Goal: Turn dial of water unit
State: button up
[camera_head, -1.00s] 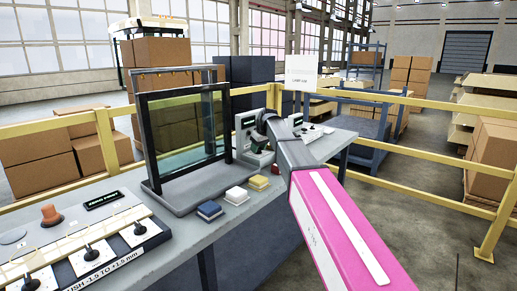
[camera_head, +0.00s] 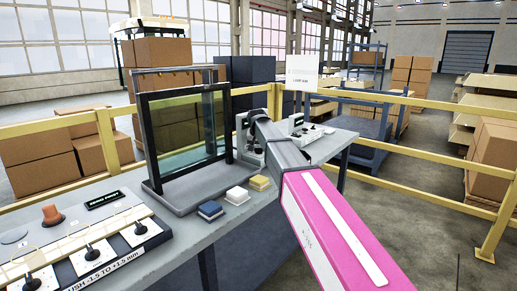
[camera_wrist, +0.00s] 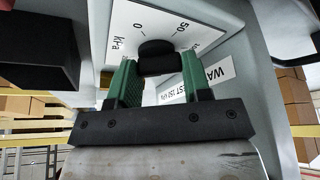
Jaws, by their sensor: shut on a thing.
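The water unit (camera_head: 243,128) is a grey housing at the far end of the bench in the head view, largely hidden behind my arm. In the wrist view its white scale plate (camera_wrist: 180,22) reads kPa, with 0 and 50 marked. The black dial (camera_wrist: 156,47) stands out from this plate. My gripper (camera_wrist: 158,64) has its green fingers on both sides of the dial and is shut on it. Part of a "WA..." label (camera_wrist: 217,72) shows beside the right finger. My fingers are not clear in the head view.
A framed glass panel (camera_head: 186,125) stands left of the unit. Blue (camera_head: 209,209), white (camera_head: 237,195) and yellow (camera_head: 260,183) blocks lie along the bench front. A white-topped device (camera_head: 305,132) is right of my arm. A yellow railing (camera_head: 400,178) runs behind.

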jog(key=shift+m, duration=0.6)
jog(key=o, duration=0.9)
jog(key=v, duration=1)
jog(key=shift+s+a+r, duration=0.1)
jog(key=shift+a+r, duration=0.2)
jog(key=shift+r, duration=0.1)
jog(key=shift+s, duration=0.1)
